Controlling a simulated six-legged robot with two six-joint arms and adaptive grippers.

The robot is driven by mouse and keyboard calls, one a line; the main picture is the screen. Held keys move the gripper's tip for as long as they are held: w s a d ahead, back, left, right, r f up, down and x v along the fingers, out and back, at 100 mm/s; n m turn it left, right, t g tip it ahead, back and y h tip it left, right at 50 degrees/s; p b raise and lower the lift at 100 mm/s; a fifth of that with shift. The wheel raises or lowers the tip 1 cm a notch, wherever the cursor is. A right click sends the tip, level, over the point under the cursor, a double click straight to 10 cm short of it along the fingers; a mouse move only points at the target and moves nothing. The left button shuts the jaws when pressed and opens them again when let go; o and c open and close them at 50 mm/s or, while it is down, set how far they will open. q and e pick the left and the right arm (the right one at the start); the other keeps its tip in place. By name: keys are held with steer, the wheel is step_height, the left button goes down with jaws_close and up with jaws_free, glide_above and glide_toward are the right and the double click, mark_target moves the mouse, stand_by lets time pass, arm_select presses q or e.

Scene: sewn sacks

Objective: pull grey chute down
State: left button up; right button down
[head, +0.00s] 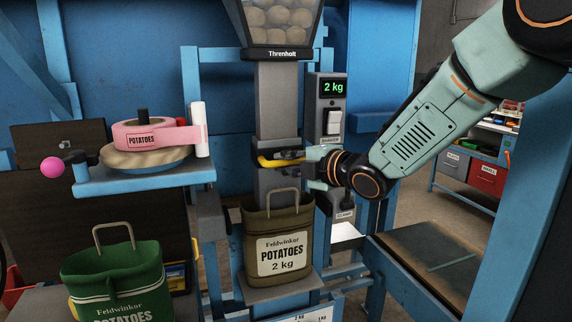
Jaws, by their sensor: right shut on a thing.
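The grey chute (277,97) is a square metal column coming down from a hopper (281,24) of potatoes marked Threnholt. A yellow handle (267,161) sits across its lower part. My right gripper (308,165) comes in from the right and is shut on the handle's right side; its fingertips are partly hard to make out. An olive sack (290,220) marked Feldwinkor potatoes 2 kg stands upright below, with the chute's lower end behind its raised loop handle. Whether the chute reaches into the sack is unclear. My left gripper is not in view.
A scale display (332,87) reading 2 kg stands right of the chute. A green sack (117,284) stands at lower left. A blue shelf (146,178) holds a pink label roll (150,135). Blue frame posts flank the chute closely.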

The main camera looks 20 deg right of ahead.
steer(key=shift+s+f, duration=0.15)
steer(key=shift+f, duration=0.35)
steer(key=c, duration=1.6)
jaws_free()
steer(key=shift+s, duration=0.1)
steer(key=shift+c, duration=0.2)
steer(key=o, duration=0.3)
steer(key=shift+r, duration=0.2)
steer(key=shift+r, duration=0.1)
steer(key=v, duration=0.7)
steer(key=shift+s+d, duration=0.1)
steer(key=shift+s, duration=0.05)
